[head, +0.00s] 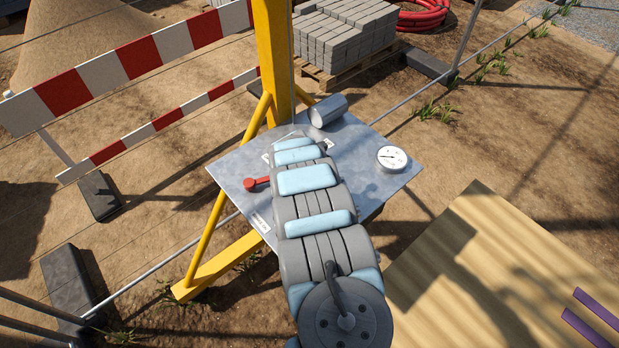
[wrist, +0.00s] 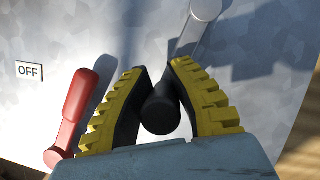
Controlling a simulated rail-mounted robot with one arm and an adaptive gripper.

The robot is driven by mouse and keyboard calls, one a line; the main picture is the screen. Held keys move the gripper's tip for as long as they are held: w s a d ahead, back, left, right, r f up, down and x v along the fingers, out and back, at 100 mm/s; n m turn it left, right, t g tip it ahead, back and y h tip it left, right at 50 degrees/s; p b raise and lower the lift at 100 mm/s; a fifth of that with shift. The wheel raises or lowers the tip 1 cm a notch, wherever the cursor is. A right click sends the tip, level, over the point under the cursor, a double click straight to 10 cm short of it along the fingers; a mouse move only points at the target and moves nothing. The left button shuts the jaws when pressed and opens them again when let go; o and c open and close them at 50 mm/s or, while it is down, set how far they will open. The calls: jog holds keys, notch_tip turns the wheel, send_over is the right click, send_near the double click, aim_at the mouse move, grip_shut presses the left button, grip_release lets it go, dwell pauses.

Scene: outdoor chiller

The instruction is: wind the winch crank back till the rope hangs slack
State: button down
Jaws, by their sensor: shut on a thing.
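In the wrist view my gripper (wrist: 160,76), with black and yellow ridged fingers, is closed around the dark round grip (wrist: 161,110) of the winch crank. The crank's grey metal arm (wrist: 192,36) runs from there up to a round hub (wrist: 205,8) at the top edge. In the head view my own arm hides the gripper and crank. A grey winch drum (head: 328,111) sits at the back of the metal panel (head: 235,171). A thin line, possibly the rope (head: 290,40), runs up the yellow post; its tension cannot be told.
A red lever (head: 257,184) is left of my arm on the panel; it also shows beside my left finger (wrist: 72,110), near an OFF label (wrist: 30,71). A round gauge (head: 392,158) sits at the panel's right. A red-white barrier (head: 140,60) stands left.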

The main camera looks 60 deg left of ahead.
jog(key=shift+s+d, duration=0.2)
jog(key=shift+s, duration=0.2)
jog(key=shift+d, duration=0.1)
jog(key=c, duration=1.3)
grip_release()
jog(key=shift+s, duration=0.1)
jog(key=o, duration=0.5)
jog(key=shift+s+f, duration=0.15)
jog(key=shift+s, duration=0.1)
jog(key=shift+w, duration=0.15)
jog(key=shift+w, duration=0.1)
